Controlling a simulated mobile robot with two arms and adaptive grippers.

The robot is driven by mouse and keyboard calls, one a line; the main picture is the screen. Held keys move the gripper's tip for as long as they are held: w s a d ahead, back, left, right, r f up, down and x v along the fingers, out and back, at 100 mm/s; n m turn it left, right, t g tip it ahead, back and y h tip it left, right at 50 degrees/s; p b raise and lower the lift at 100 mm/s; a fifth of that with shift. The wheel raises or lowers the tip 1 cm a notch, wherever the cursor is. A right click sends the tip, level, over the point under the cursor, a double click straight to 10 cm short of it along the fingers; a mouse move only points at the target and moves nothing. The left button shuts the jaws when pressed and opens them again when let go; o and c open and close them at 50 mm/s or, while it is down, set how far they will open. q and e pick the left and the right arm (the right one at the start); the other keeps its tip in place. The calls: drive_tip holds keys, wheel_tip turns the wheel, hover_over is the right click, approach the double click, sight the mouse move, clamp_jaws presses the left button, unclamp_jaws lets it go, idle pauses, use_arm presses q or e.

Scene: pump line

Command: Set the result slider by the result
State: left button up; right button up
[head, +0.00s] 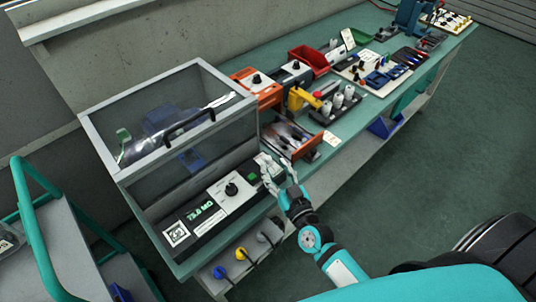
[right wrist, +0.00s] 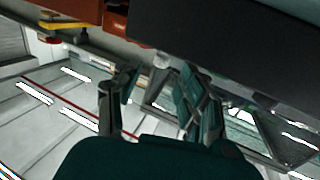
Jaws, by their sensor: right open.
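The black tester panel (head: 203,235) lies at the front left of the bench. Its green display (head: 200,213) appears to read 75.0 MΩ, though the text is small. A white plate with a black rotary knob (head: 231,188) and a green button (head: 253,177) are further right on it. My right gripper (head: 279,178) is open at the panel's right end and covers part of it. In the right wrist view its two fingers (right wrist: 155,98) are apart, with a small pale knob (right wrist: 161,61) beyond them. I cannot tell whether this is the result slider. My left gripper is not in view.
A clear-walled hood (head: 170,115) with a grey frame stands behind the panel. A teal-railed cart (head: 60,240) is at left.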

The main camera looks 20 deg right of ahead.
sight(270, 160)
drive_tip(key=w, duration=0.5)
drive_tip(key=shift+a, duration=0.1)
